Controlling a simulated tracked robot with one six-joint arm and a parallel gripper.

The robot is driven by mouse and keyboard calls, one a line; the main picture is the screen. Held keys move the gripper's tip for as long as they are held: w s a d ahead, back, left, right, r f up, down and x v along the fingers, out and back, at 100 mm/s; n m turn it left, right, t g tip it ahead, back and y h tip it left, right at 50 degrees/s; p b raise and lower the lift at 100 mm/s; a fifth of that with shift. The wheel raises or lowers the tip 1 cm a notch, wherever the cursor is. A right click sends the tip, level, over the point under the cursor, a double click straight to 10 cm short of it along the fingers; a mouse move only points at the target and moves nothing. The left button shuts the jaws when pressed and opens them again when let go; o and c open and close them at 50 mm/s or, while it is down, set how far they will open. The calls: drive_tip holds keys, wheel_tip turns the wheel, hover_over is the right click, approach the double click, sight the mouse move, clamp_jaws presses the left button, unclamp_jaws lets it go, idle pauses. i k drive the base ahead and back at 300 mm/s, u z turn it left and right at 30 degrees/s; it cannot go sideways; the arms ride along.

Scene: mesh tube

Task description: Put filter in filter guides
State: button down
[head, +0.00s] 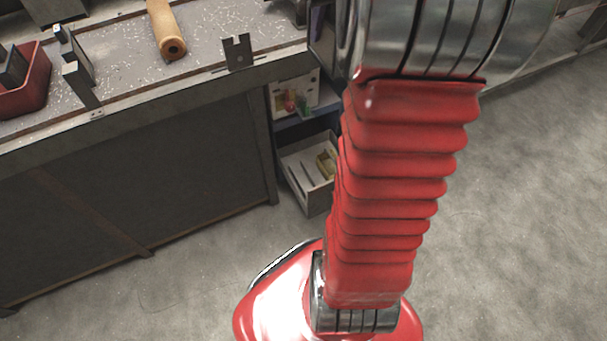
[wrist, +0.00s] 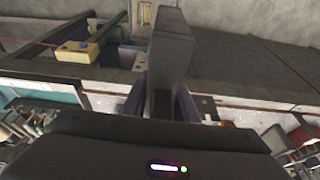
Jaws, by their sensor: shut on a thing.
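My gripper (wrist: 162,98) is shut on a grey flat slab, which looks like the filter (wrist: 168,50). The slab stands up between the two dark fingers in the wrist view, seen nearly edge-on. In the head view my red arm shows, but my gripper and the held slab are out of frame. I cannot clearly identify the filter guides. Two upright metal brackets on the workbench, one notched (head: 237,52) and one at the left (head: 78,68), could be guides, but I cannot tell.
The workbench (head: 130,105) holds a red bin (head: 32,95) and a wooden-handled object (head: 164,28). Beside it is a shelf with an open tray (head: 304,178) holding a yellow block (head: 327,165). A yellow block (wrist: 78,52) shows in the wrist view. Bare floor lies at right.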

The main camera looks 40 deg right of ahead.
sight(302, 181)
drive_tip(key=z, duration=0.1)
drive_tip(key=i, duration=1)
drive_tip(key=u, duration=0.1)
